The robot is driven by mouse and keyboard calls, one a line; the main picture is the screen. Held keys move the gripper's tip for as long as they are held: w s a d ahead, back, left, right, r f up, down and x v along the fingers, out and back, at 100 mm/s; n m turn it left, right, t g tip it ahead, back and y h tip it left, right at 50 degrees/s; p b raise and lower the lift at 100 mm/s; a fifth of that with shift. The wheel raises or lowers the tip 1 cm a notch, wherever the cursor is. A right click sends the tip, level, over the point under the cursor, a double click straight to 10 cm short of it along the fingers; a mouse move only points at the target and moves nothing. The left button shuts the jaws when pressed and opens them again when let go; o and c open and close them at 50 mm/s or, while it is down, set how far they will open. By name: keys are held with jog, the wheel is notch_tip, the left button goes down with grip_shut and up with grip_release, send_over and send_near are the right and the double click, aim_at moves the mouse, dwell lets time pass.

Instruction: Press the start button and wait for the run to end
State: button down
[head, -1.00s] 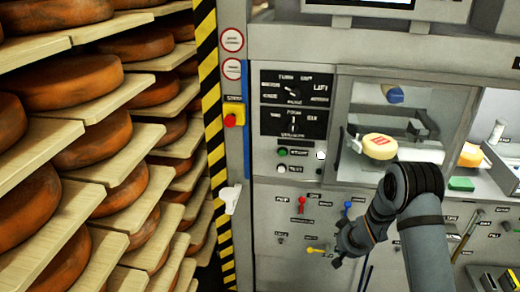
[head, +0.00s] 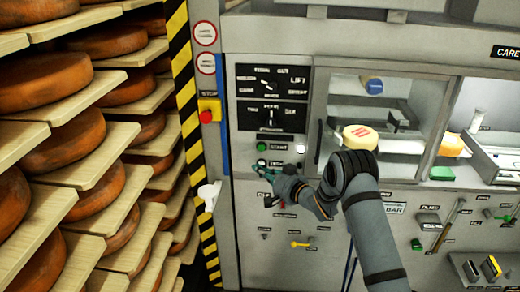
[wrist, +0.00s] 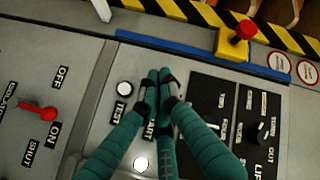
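The green start button (head: 262,146) shows on the grey panel in the head view, beside its START label. My gripper (head: 260,167) is just below it, near the TEST label. In the wrist view my gripper (wrist: 160,76) has its green fingers together with nothing visible between them. The fingertips point at the panel beside the white test button (wrist: 124,88) and partly cover the START label. The green button is hidden behind the fingers in this view. Whether the fingertips touch the panel I cannot tell.
A white round lamp (head: 300,147) sits right of the start button. A red stop knob (head: 206,116) on a yellow box is to the left. Dial panels (head: 271,98) are above. A cheese wheel (head: 360,137) lies behind the window. Shelves of cheese stand left.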

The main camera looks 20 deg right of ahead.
aim_at(261, 148)
jog(key=shift+w+f, duration=0.1)
dwell(0.3)
jog(key=shift+w+d+b, duration=0.15)
jog(key=shift+w+d, duration=0.65)
jog(key=shift+w, duration=0.45)
jog(key=shift+w+d+b, duration=0.2)
jog(key=shift+w+d, duration=0.55)
jog(key=shift+w, duration=0.5)
jog(key=shift+w+d+b, duration=0.15)
jog(key=shift+w+d, duration=0.65)
jog(key=shift+w, duration=0.45)
jog(key=shift+w, duration=0.15)
jog(key=shift+w+d+b, duration=0.2)
jog(key=shift+w+b, duration=0.05)
jog(key=shift+b, duration=0.05)
